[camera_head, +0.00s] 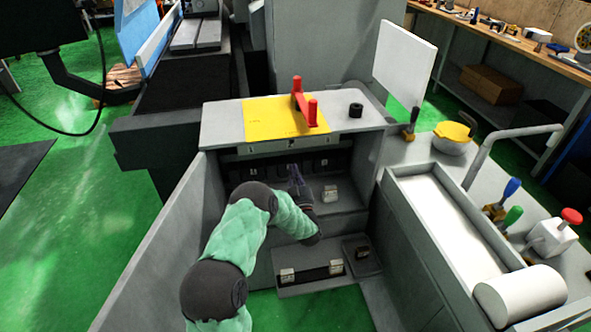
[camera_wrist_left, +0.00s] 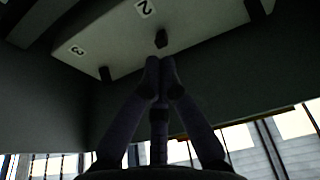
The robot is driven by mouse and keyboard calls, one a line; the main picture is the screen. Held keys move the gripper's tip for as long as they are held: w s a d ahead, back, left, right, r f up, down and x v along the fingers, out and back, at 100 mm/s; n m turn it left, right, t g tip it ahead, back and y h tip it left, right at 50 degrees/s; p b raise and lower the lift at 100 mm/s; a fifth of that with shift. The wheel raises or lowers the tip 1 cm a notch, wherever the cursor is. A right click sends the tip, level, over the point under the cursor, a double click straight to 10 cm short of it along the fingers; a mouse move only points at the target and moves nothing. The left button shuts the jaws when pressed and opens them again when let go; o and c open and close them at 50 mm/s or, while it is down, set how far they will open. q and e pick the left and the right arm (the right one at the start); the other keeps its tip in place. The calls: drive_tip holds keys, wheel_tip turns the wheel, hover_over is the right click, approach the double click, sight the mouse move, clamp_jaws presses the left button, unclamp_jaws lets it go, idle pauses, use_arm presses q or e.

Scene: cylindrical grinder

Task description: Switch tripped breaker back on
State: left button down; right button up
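An open grey cabinet (camera_head: 213,185) holds a dark breaker row (camera_head: 325,164) under its top. In the left wrist view a pale panel (camera_wrist_left: 205,38) carries the labels 2 and 3. Which one is tripped I cannot tell. My left gripper (camera_head: 296,170) is inside the cabinet. Its fingertips (camera_wrist_left: 159,66) are together and empty, just short of the switch by label 2. My right gripper is not in view.
A yellow plate (camera_head: 265,118) with a red handle (camera_head: 298,95) and a black knob (camera_head: 356,110) are on the cabinet top. Grey boxes (camera_head: 310,278) sit low inside. A bench with a tray (camera_head: 405,215) stands at right.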

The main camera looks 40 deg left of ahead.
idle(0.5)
use_arm(q)
drive_tip(key=s+d+f+m+g+h+p, duration=0.2)
drive_tip(key=d+f+m+h, duration=0.1)
drive_tip(key=d+f+h, duration=0.55)
drive_tip(key=s+d+f+m+g+h+p, duration=0.15)
drive_tip(key=d+f+h, duration=0.35)
drive_tip(key=d+f, duration=0.65)
drive_tip(key=s+d+f+m+g+h+p, duration=0.25)
drive_tip(key=s+d+g+h, duration=0.2)
drive_tip(key=s+d, duration=0.7)
drive_tip(key=s+d+g+h, duration=0.1)
drive_tip(key=s+d+g, duration=0.2)
drive_tip(key=s, duration=0.6)
drive_tip(key=s+d+g+h+p, duration=0.1)
drive_tip(key=s+d+g, duration=0.2)
drive_tip(key=s+d, duration=0.2)
drive_tip(key=s, duration=0.3)
drive_tip(key=shift+s+d+r, duration=0.2)
drive_tip(key=shift+s+r, duration=0.05)
drive_tip(key=shift+s, duration=0.1)
drive_tip(key=c, duration=1.2)
unclamp_jaws()
drive_tip(key=shift+s, duration=0.1)
